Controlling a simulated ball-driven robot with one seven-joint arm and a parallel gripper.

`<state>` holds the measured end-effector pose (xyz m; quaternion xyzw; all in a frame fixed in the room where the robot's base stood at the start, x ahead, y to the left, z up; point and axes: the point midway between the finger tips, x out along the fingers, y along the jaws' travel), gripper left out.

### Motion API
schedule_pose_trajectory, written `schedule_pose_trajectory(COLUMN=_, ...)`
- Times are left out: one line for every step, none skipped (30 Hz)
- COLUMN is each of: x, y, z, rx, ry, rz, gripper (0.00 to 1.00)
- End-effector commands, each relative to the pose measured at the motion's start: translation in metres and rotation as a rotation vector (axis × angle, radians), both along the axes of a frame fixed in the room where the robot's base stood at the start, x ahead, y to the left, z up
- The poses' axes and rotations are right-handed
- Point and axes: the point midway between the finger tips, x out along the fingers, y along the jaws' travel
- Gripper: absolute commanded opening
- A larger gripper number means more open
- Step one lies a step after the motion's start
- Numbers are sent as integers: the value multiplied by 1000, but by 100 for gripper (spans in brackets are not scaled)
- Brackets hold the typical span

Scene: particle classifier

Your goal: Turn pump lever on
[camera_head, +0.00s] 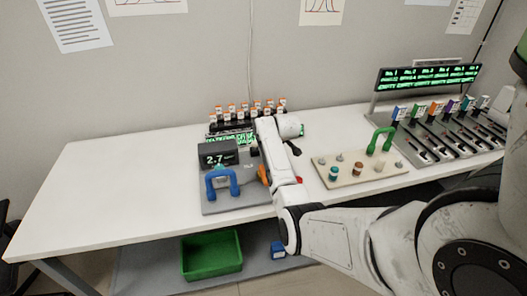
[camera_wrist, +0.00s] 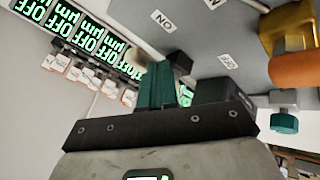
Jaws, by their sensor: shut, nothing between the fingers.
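The pump unit is a grey base plate (camera_head: 235,203) with a dark display (camera_head: 218,156) reading 2.7, a blue handle (camera_head: 222,182) and an orange part (camera_head: 263,174) at its right. In the wrist view, the orange part (camera_wrist: 295,68) sits beside a gold-coloured piece at the upper right. A white ON label (camera_wrist: 164,21) shows upside down on the grey panel. I cannot tell for sure which part is the pump lever. My gripper (camera_wrist: 180,68) is shut and empty, near the panel by the label. My forearm hides part of the unit in the head view.
Several orange-capped vials (camera_head: 250,108) stand behind the unit. A beige board (camera_head: 360,172) with small knobs and a green handle (camera_head: 381,139) lies to the right. A row of slide modules stands beyond it. A green bin (camera_head: 212,257) sits below. The table's left side (camera_head: 110,190) is clear.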

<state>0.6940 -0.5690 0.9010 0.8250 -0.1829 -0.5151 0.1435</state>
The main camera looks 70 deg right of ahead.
Motion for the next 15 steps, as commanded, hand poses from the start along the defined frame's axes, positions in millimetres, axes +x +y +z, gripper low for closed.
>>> schedule_pose_trajectory(x=-4, y=-7, z=-1, rx=0, ry=-2, rz=30, gripper=0)
schedule_pose_trajectory(x=-5, y=-9, z=-1, rx=0, ry=0, rz=39, gripper=0)
schedule_pose_trajectory(x=-6, y=-12, z=-2, rx=1, ry=1, rz=36, gripper=0)
schedule_pose_trajectory(x=-6, y=-14, z=-2, rx=0, ry=2, rz=34, gripper=0)
schedule_pose_trajectory(x=-7, y=-15, z=-2, rx=0, ry=2, rz=33, gripper=0)
schedule_pose_trajectory(x=-8, y=-18, z=-2, rx=0, ry=2, rz=32, gripper=0)
schedule_pose_trajectory(x=-8, y=-19, z=-2, rx=1, ry=2, rz=31, gripper=0)
schedule_pose_trajectory(x=-8, y=-21, z=-2, rx=0, ry=2, rz=29, gripper=0)
schedule_pose_trajectory(x=-9, y=-22, z=-2, rx=1, ry=3, rz=29, gripper=0)
schedule_pose_trajectory(x=-9, y=-23, z=-2, rx=1, ry=2, rz=28, gripper=0)
schedule_pose_trajectory(x=-9, y=-24, z=-2, rx=1, ry=2, rz=28, gripper=0)
schedule_pose_trajectory(x=-9, y=-25, z=-2, rx=1, ry=2, rz=28, gripper=0)
schedule_pose_trajectory(x=-9, y=-26, z=-2, rx=2, ry=2, rz=29, gripper=0)
schedule_pose_trajectory(x=-9, y=-26, z=-2, rx=2, ry=3, rz=28, gripper=0)
schedule_pose_trajectory(x=-9, y=-27, z=-2, rx=1, ry=2, rz=28, gripper=0)
